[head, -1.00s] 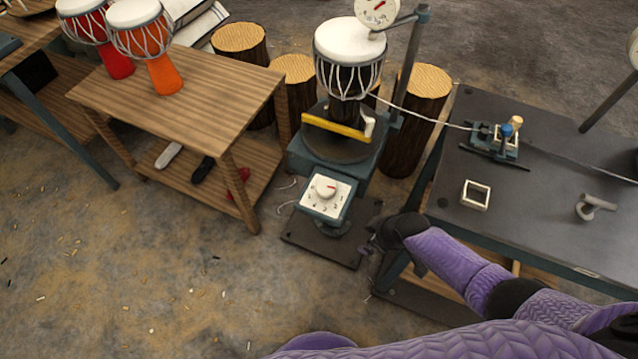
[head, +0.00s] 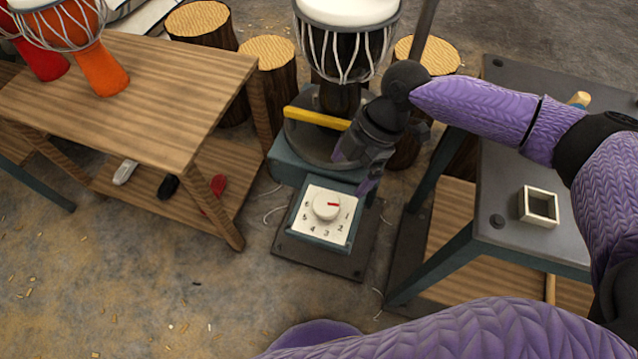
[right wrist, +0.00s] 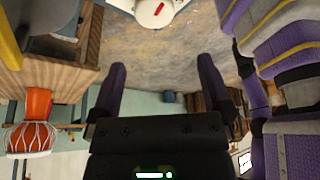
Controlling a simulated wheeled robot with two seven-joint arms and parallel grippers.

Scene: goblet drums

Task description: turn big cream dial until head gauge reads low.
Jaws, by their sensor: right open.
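The big cream dial (head: 325,207) sits on a white number plate (head: 310,229) at the front of the drum stand. Its red mark points right, near the 1. In the right wrist view the dial (right wrist: 152,14) shows at the top edge, cut off, beyond the fingers. My right gripper (head: 356,171) is open and empty, just above and right of the dial, apart from it. Its two purple fingers (right wrist: 161,88) are spread wide in the wrist view. The head gauge is out of view. My left gripper is not in view.
A goblet drum (head: 345,45) stands on the stand behind a yellow bar (head: 314,117). A wooden table (head: 130,95) with orange and red drums is at left. A dark workbench (head: 500,180) with a square frame (head: 539,206) is at right. Log stumps stand behind.

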